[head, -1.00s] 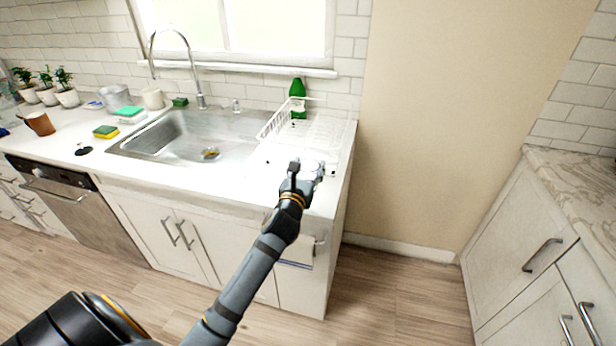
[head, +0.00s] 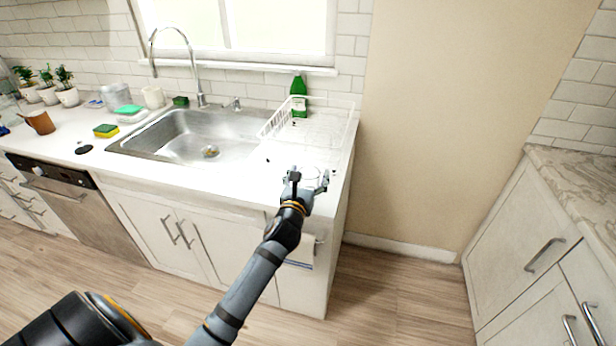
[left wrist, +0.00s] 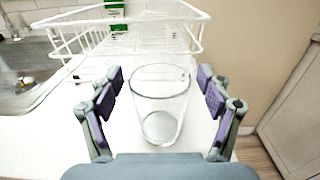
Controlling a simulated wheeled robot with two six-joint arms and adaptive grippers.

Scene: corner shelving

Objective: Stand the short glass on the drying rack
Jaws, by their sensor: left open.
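The short glass (left wrist: 160,108) is clear and stands upright on the white counter, between the open fingers of my left gripper (left wrist: 160,98) in the left wrist view. Gaps show between the glass and both finger pads. In the head view my left gripper (head: 308,182) is over the counter's right end, and the glass is faint and partly hidden there. The white wire drying rack (left wrist: 65,38) is just beyond the glass, and it also shows in the head view (head: 272,124). My right gripper is not in view.
A green bottle (head: 298,96) stands behind the rack. The sink (head: 190,138) is left of the rack. The counter before the sink is largely clear.

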